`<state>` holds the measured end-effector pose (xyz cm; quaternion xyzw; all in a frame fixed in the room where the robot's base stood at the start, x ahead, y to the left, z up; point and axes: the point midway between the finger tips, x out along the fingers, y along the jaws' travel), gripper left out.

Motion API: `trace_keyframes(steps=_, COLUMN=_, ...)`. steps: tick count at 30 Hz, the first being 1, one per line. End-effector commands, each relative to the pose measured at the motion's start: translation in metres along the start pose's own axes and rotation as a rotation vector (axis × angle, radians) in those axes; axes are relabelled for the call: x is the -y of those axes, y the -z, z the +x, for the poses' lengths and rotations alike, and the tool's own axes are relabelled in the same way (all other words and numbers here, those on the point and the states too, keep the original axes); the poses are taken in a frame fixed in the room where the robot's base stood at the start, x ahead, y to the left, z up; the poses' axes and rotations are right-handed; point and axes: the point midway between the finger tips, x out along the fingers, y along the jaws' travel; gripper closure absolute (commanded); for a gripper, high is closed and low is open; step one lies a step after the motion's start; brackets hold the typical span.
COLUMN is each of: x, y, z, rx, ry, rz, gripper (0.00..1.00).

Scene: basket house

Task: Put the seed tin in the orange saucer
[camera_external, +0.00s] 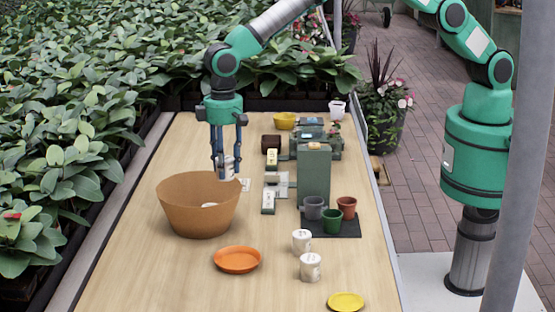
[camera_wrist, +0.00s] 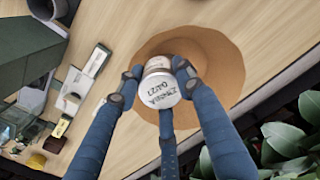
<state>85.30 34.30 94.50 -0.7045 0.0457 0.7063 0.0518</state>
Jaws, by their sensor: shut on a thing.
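My gripper (camera_external: 226,165) is shut on a small pale tin (camera_external: 229,172), held up at the back right rim of the large brown bowl. In the wrist view my gripper (camera_wrist: 160,85) has its blue fingers around the tin (camera_wrist: 162,90), whose whitish end shows dark lettering, hard to read. I take it as the seed tin. The orange saucer (camera_external: 237,260) lies on the table in front of the bowl, toward the camera. It looks empty, and I do not see it in the wrist view.
The brown bowl (camera_external: 190,212) stands left, with something pale inside. Two white lettered containers (camera_external: 301,241) (camera_external: 310,266) stand right of the saucer, and a yellow saucer (camera_external: 346,301) lies at the front. Pots (camera_external: 346,205) and a green box (camera_external: 314,175) stand at right. Bare table surrounds the orange saucer.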

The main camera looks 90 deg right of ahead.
Motion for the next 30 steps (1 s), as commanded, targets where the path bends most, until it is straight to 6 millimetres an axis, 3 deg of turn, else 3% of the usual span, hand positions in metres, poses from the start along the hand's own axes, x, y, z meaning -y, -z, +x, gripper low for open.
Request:
trace_keyframes(steps=1, x=0.024, y=-0.005, z=0.003, rx=-0.003, ry=0.001, rz=0.004, gripper=0.9)
trace_keyframes(steps=6, x=0.09, y=-0.027, z=0.003, rx=-0.004, ry=-0.001, rz=0.038, gripper=0.9)
trace_keyframes(steps=9, x=0.121, y=-0.04, z=0.002, rx=-0.005, ry=-0.003, rz=0.057, gripper=0.9)
trace_keyframes(steps=15, x=0.164, y=-0.061, z=0.001, rx=-0.006, ry=-0.004, rz=0.085, gripper=0.9)
trace_keyframes(steps=19, x=0.182, y=-0.07, z=0.001, rx=-0.007, ry=-0.004, rz=0.097, gripper=0.9)
trace_keyframes(steps=25, x=0.178, y=-0.069, z=0.032, rx=-0.005, ry=-0.006, rz=0.098, gripper=0.9)
trace_keyframes(steps=30, x=0.178, y=-0.068, z=0.046, rx=-0.006, ry=-0.004, rz=0.097, gripper=0.9)
